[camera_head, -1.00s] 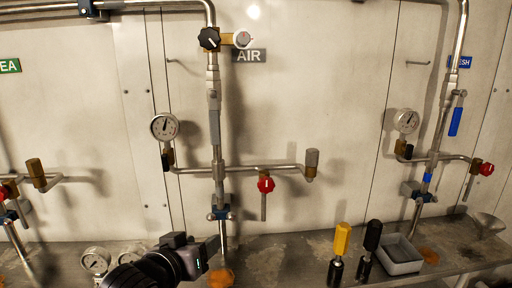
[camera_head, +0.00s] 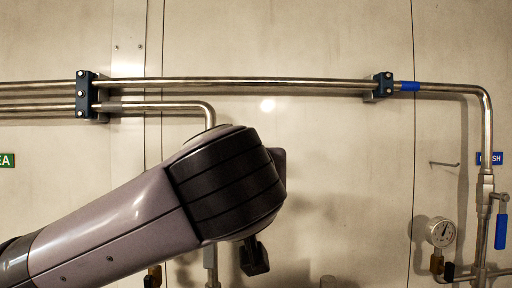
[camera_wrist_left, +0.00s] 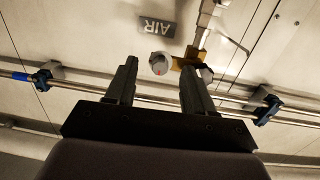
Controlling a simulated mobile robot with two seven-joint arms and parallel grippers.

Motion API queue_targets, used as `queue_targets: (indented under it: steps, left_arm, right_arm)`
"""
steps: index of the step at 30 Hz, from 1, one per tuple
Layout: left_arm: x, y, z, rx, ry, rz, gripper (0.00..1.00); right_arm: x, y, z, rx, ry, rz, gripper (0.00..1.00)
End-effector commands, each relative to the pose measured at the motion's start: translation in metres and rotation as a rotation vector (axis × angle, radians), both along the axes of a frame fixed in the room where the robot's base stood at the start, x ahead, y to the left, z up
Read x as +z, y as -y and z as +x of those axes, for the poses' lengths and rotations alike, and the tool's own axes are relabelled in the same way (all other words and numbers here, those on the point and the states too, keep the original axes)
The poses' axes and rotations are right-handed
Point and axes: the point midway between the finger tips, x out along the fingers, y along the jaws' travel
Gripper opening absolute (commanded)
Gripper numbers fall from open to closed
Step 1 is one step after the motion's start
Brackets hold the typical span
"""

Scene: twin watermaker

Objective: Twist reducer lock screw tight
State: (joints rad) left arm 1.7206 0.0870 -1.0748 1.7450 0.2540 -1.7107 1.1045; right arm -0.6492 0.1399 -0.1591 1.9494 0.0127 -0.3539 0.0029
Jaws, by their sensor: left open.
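The air reducer shows in the left wrist view, upside down. It has a brass body (camera_wrist_left: 188,62), a dark knob (camera_wrist_left: 205,74) and a round grey-white part with a red mark (camera_wrist_left: 160,64). I cannot tell which piece is the lock screw. My left gripper (camera_wrist_left: 158,72) is open, with one finger on each side of the round part in that view. Nothing is held, and whether a finger touches the reducer cannot be told. In the head view my left arm hides the reducer, and only a dark piece of the gripper shows below the wrist.
The AIR sign (camera_wrist_left: 157,26) lies beside the reducer. Steel pipes (camera_head: 240,83) run along the wall in clamps (camera_head: 87,95). At the right are a pressure gauge (camera_head: 441,232) and a blue-handled valve (camera_head: 501,231). The wall between is mostly bare.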

Motion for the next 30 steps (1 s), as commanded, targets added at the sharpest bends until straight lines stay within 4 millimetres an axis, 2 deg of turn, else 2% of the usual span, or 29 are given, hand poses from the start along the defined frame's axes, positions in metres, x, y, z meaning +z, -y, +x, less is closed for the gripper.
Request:
queue_targets:
  steps: [1, 3, 8, 21, 30]
  left_arm:
    - [0.011, -0.001, -0.005, 0.021, 0.024, 0.001, 0.53]
    - [0.020, -0.004, -0.010, 0.042, 0.042, -0.003, 0.53]
    - [0.028, -0.006, -0.010, 0.064, 0.056, -0.005, 0.53]
    - [0.030, -0.006, 0.050, 0.063, 0.056, -0.006, 0.53]
    - [0.027, -0.006, 0.058, 0.060, 0.057, -0.006, 0.53]
  right_arm:
    - [0.000, 0.000, 0.000, 0.000, 0.000, 0.000, 0.43]
    - [0.000, 0.000, 0.000, 0.000, 0.000, 0.000, 0.43]
    - [0.003, 0.000, 0.000, 0.000, 0.000, 0.000, 0.43]
    - [0.030, 0.000, 0.000, 0.000, 0.000, 0.000, 0.43]
    - [0.031, 0.000, 0.000, 0.000, 0.000, 0.000, 0.43]
